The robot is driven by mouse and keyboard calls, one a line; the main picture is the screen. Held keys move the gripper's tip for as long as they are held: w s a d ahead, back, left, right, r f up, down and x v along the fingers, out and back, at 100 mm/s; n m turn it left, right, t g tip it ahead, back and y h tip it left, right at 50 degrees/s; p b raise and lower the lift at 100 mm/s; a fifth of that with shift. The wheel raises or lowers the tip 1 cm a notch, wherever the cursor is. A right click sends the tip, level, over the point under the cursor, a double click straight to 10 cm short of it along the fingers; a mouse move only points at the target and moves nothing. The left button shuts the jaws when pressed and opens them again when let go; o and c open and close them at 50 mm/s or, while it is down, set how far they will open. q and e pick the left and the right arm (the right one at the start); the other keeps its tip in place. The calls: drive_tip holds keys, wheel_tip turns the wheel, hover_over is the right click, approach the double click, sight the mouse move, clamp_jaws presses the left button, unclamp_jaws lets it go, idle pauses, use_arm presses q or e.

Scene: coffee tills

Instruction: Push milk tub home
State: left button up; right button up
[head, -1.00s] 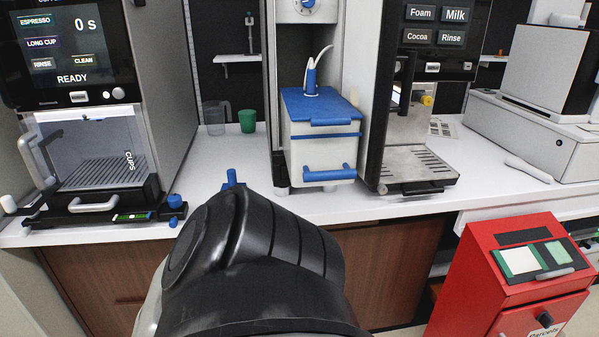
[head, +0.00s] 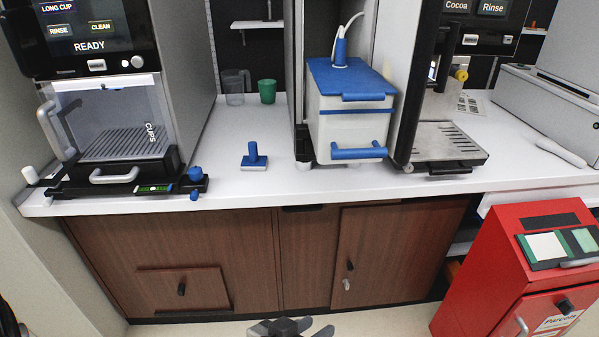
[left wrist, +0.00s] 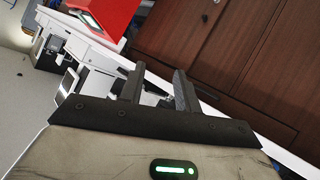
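The milk tub (head: 350,128) is a white box with a blue lid (head: 345,78) and a blue front handle (head: 358,153). It stands in an open upright bay between the coffee machines, its front sticking out over the counter. A blue tap or pump with a thin white tube rises from its lid. My left gripper (head: 316,328) shows at the bottom edge of the head view, low in front of the cabinets and well apart from the tub. In the left wrist view its two fingers (left wrist: 158,88) stand apart with nothing between them. My right gripper is not in view.
A blue tamper-like knob (head: 254,158) stands on the white counter left of the tub. The espresso machine (head: 110,120) is at left, and a drip tray (head: 447,147) at right. A red parcels box (head: 520,270) stands at front right. Floor before the cabinets looks clear.

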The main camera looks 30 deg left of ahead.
use_arm(q)
drive_tip(key=w+a+r+n+t+p, duration=0.25)
drive_tip(key=w+r+n, duration=0.55)
drive_tip(key=r, duration=0.4)
drive_tip(key=n+t+y, duration=0.2)
drive_tip(key=n+t, duration=0.2)
drive_tip(key=n, duration=0.4)
approach(356, 157)
drive_tip(key=w, duration=0.2)
drive_tip(key=shift+g, duration=0.25)
drive_tip(key=w, duration=0.7)
drive_tip(key=shift+w+d+r, duration=0.25)
drive_tip(key=shift+d+r, duration=0.1)
clamp_jaws()
